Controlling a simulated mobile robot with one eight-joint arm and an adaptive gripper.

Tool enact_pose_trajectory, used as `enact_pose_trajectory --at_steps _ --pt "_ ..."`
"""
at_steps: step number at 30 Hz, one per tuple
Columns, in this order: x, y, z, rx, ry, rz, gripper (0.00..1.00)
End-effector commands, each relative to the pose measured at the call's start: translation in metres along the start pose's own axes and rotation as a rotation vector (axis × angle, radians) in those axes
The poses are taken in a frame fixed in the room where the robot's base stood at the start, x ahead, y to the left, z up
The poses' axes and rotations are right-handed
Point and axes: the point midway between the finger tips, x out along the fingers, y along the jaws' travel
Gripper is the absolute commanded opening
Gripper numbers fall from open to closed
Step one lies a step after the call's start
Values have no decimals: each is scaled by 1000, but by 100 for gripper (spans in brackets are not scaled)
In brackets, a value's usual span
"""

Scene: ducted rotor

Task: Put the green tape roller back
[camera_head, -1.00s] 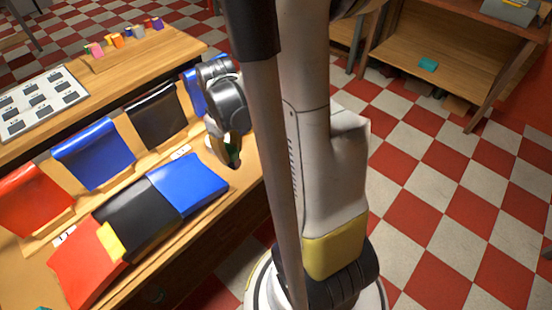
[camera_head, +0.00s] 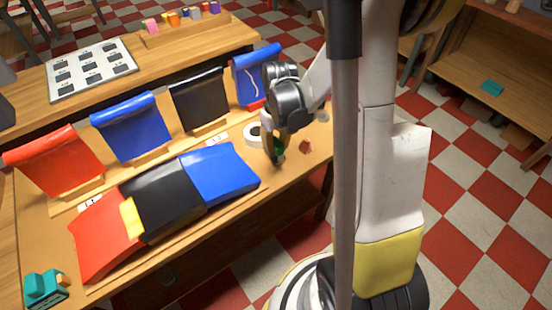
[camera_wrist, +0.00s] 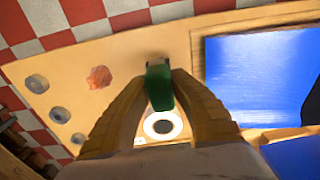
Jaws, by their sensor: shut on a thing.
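My gripper (camera_head: 275,150) is over the right end of the workbench, just right of the blue pad. Its yellowish fingers show in the wrist view (camera_wrist: 160,78), closed on a green object (camera_wrist: 160,86), which I take as the green tape roller. In the head view only a small green part (camera_head: 279,149) shows beside the dark fingers. Whether it touches the bench is unclear. A white roll with a dark centre (camera_head: 254,134) lies on the bench close by; in the wrist view it appears between the fingers (camera_wrist: 163,125).
A reddish-brown lump (camera_head: 305,147) and several grey discs (camera_wrist: 60,114) lie nearby. Blue (camera_head: 220,172), black and red pads cover the bench front, with draped sheets behind. A teal device (camera_head: 45,288) sits front left. A wooden rack (camera_head: 188,28) of small coloured items stands at the back.

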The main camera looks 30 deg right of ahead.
Motion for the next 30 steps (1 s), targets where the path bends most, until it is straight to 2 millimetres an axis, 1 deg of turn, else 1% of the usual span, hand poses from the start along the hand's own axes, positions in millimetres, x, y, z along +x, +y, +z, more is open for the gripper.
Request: enact_pose_trajectory --at_steps 4,9,11,18,22,23,24,25,30 --pt "9 -2 -3 1 0 0 0" --pt "37 -1 -2 1 0 0 0" --pt "43 -1 -2 1 0 0 0" --pt "41 -1 -2 1 0 0 0" --pt "46 -1 -2 1 0 0 0" --pt "46 -1 -2 1 0 0 29" --pt "45 -1 -2 1 0 0 42" --pt "45 -1 -2 1 0 0 44" --pt "45 -1 -2 1 0 0 44"
